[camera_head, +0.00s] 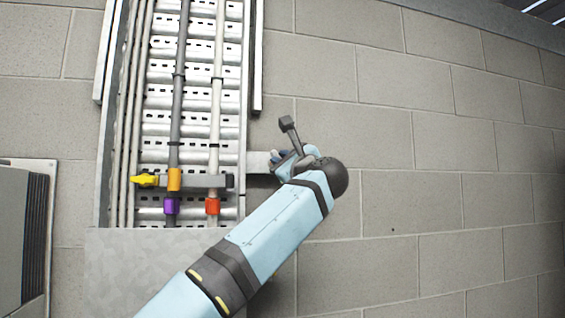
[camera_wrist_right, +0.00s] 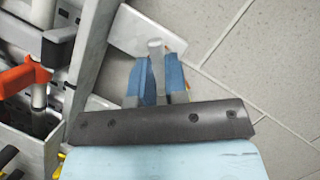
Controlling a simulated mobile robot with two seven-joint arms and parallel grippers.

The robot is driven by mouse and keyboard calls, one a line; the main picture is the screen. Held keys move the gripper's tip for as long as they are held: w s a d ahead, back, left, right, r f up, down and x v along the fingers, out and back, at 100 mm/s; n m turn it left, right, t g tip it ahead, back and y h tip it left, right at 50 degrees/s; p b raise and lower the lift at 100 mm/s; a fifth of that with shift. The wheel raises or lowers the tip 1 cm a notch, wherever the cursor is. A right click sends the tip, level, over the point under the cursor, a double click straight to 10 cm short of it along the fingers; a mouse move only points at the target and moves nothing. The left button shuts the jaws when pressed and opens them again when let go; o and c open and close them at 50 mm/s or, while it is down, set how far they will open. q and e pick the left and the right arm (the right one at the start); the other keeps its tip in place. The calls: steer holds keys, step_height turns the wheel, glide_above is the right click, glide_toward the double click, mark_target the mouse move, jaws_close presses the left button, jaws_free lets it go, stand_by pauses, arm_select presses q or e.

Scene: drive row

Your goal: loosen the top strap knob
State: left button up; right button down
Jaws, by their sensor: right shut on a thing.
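A grey strap (camera_head: 200,181) crosses the cables low in the cable tray. A yellow knob (camera_head: 145,180) sits at its left end. I cannot tell whether this is the top strap knob. My right gripper (camera_head: 278,158) is to the right of the tray, well apart from the yellow knob. In the right wrist view, its blue fingers (camera_wrist_right: 160,80) are shut on a light grey peg (camera_wrist_right: 155,48) in front of a pale plate (camera_wrist_right: 133,30). The plate also shows in the head view (camera_head: 257,162), sticking out from the tray's right side. My left gripper is out of view.
The slotted metal tray (camera_head: 195,98) runs up the block wall (camera_head: 400,140) and holds several cables. An orange collar (camera_head: 174,179), a purple one (camera_head: 171,205) and a red-orange one (camera_head: 212,206) sit on them. A grey cabinet (camera_head: 25,235) is at left. The right wall is bare.

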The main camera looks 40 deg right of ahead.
steer(key=n+g+b, duration=0.1)
steer(key=n+g, duration=0.1)
steer(key=n, duration=0.4)
steer(key=n+g+y+b, duration=0.1)
steer(key=n+g+b, duration=0.1)
steer(key=n, duration=0.4)
steer(key=n+g+b, duration=0.2)
steer(key=n, duration=0.4)
steer(key=shift+r+n+g+y, duration=0.3)
steer(key=shift+n, duration=0.1)
stand_by(0.6)
steer(key=c, duration=1.1)
jaws_free()
steer(key=shift+c, duration=0.2)
steer(key=shift+r, duration=0.1)
steer(key=shift+s, duration=0.15)
